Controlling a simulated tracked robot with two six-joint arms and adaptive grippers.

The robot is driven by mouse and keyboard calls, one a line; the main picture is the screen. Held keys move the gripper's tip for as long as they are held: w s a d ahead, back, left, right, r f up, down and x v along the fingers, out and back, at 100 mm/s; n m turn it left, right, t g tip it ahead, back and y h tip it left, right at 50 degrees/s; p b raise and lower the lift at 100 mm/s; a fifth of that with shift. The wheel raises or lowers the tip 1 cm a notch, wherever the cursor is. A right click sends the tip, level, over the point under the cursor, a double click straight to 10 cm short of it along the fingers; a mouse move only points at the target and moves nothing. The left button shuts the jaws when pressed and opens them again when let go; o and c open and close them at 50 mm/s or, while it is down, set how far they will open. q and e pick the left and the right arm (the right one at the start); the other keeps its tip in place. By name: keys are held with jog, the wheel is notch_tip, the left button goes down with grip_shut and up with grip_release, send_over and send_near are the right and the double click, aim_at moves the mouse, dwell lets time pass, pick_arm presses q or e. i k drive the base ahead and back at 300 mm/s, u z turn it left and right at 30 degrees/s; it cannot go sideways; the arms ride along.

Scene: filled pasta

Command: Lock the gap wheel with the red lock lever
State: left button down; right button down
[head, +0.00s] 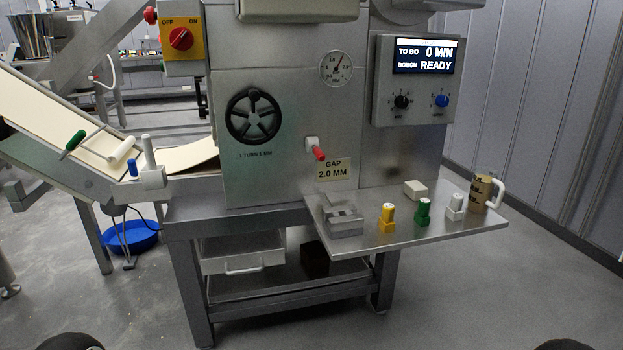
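The gap wheel (254,135) is a black spoked handwheel on the steel machine front, with a black knob at its top. Small lettering under it seems to read 1 turn 1 mm. The red lock lever (319,154) sits to the right of the wheel and lower. Its pale hub is on the panel, and its red tip points down and to the right. A label (333,170) below it reads GAP 2.0 MM. A round dial gauge (336,69) is above right of the wheel. Neither gripper is in view, and nothing touches the wheel or lever.
A steel shelf (350,246) juts out below the lever, holding a grey block, yellow, green and white small pieces, and a mug (484,190). A display (426,56) reads 0 MIN, READY. A red OFF/ON switch (180,38) is upper left. A sloping conveyor (50,110) is left.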

aim_at(313, 143)
jog(key=u, duration=0.2)
jog(key=i, duration=1.15)
jog(key=z, duration=0.3)
